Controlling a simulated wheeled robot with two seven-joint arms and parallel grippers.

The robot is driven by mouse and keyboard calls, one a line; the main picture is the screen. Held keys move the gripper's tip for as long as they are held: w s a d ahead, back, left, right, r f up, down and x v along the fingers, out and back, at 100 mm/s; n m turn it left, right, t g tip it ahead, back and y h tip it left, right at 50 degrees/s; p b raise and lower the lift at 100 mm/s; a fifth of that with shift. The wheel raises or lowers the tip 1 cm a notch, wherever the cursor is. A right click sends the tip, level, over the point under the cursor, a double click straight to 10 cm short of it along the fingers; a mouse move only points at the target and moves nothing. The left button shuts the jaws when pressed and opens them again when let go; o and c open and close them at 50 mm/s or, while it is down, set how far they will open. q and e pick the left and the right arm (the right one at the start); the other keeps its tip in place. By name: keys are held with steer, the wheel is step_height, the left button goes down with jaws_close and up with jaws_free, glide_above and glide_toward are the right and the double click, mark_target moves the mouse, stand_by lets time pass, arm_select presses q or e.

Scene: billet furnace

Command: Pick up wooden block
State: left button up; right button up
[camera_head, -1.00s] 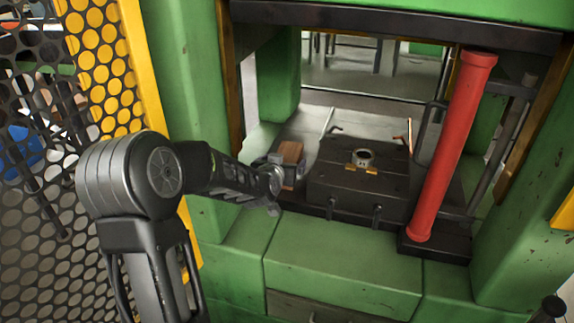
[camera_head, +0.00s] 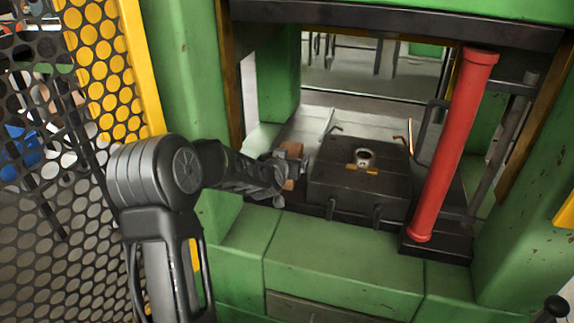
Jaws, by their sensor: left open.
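The wooden block (camera_head: 290,178) is small and brown and sits inside the press opening, left of the dark die block. My left gripper (camera_head: 290,163) reaches in from the left with its fingers at the block. The gripper is open, and its fingers and wrist cover much of the block. I cannot tell whether the fingers touch it. My right gripper is not in view.
The dark die block (camera_head: 345,185) with a metal ring (camera_head: 364,158) on top stands close to the gripper's right. A red cylinder (camera_head: 455,145) stands further right. The green press frame (camera_head: 185,70) and yellow mesh guard (camera_head: 100,60) flank my arm.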

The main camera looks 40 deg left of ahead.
arm_select(q)
steer(key=shift+c, duration=0.4)
steer(key=c, duration=1.8)
